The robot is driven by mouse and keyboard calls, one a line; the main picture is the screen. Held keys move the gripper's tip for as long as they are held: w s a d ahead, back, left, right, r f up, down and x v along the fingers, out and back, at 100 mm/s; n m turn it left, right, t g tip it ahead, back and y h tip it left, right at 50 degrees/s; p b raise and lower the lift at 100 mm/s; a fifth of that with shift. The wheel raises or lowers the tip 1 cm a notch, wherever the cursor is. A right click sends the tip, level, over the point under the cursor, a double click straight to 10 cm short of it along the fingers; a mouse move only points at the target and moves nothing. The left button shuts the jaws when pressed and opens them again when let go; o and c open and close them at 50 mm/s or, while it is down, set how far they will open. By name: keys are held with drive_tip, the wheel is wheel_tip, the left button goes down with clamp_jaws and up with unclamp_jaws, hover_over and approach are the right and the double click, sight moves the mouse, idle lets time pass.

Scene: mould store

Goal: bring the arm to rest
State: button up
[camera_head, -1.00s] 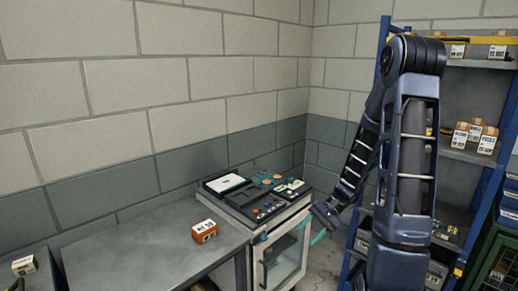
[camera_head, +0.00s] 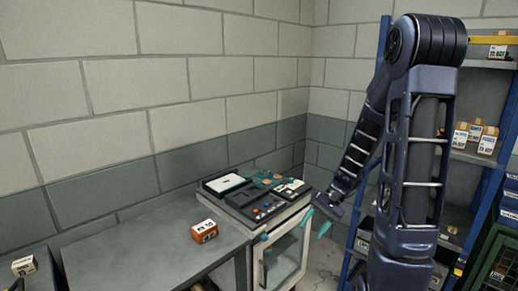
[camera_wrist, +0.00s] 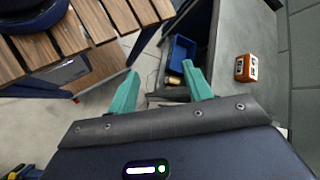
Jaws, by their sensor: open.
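My gripper (camera_wrist: 158,90) shows in the wrist view with its two teal fingers apart and nothing between them. In the head view my gripper (camera_head: 315,222) hangs at the end of my folded arm, in front of the right side of the white cabinet. It appears clear of the cabinet, though the exact gap is hard to judge. My arm rises at the right of the head view and covers part of the blue shelf rack.
An orange-and-white box (camera_head: 204,231) sits on the grey bench (camera_head: 150,250); it also shows in the wrist view (camera_wrist: 246,68). The cabinet (camera_head: 284,255) carries a dark tray of tools (camera_head: 262,204). The blue rack (camera_head: 384,40) holds several boxes. A blue bin (camera_wrist: 182,52) lies below the bench.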

drive_tip(key=w+a+f+m+t+y, duration=0.1)
drive_tip(key=w+a+f+m+y, duration=0.1)
drive_tip(key=f+m+y, duration=0.2)
drive_tip(key=w+a+f+m+t+y, duration=0.1)
drive_tip(key=w+f+m+t+y, duration=0.1)
drive_tip(key=f+y, duration=0.4)
drive_tip(key=shift+w+a+f+m+y, duration=0.35)
drive_tip(key=shift+f+m, duration=0.55)
drive_tip(key=shift+f, duration=1.6)
